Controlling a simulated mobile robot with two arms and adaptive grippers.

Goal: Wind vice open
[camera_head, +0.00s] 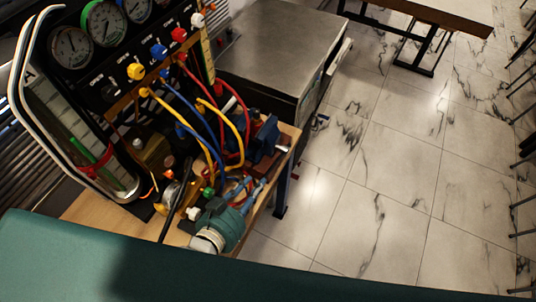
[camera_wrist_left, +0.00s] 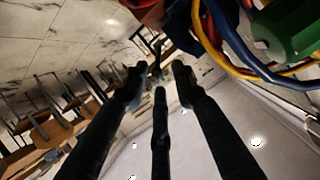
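The blue vice (camera_head: 265,135) stands on the right part of the wooden bench, with a screw end and dark bar (camera_head: 281,148) pointing to the right. How wide its jaws stand is too small to tell. My left gripper (camera_head: 256,187) is low over the bench's right edge, nearer to me than the vice and apart from it. In the left wrist view its dark fingers (camera_wrist_left: 157,86) are spread, with no object clearly held between them. A thin dark bar-like shape (camera_wrist_left: 156,48) shows beyond the fingertips; I cannot tell if it is the vice's handle. My right gripper is not in view.
Yellow, blue and red hoses (camera_head: 242,125) arch close to the vice. A metal cabinet (camera_head: 280,40) stands behind. The tiled floor (camera_head: 390,170) to the right is clear up to a far table (camera_head: 430,12).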

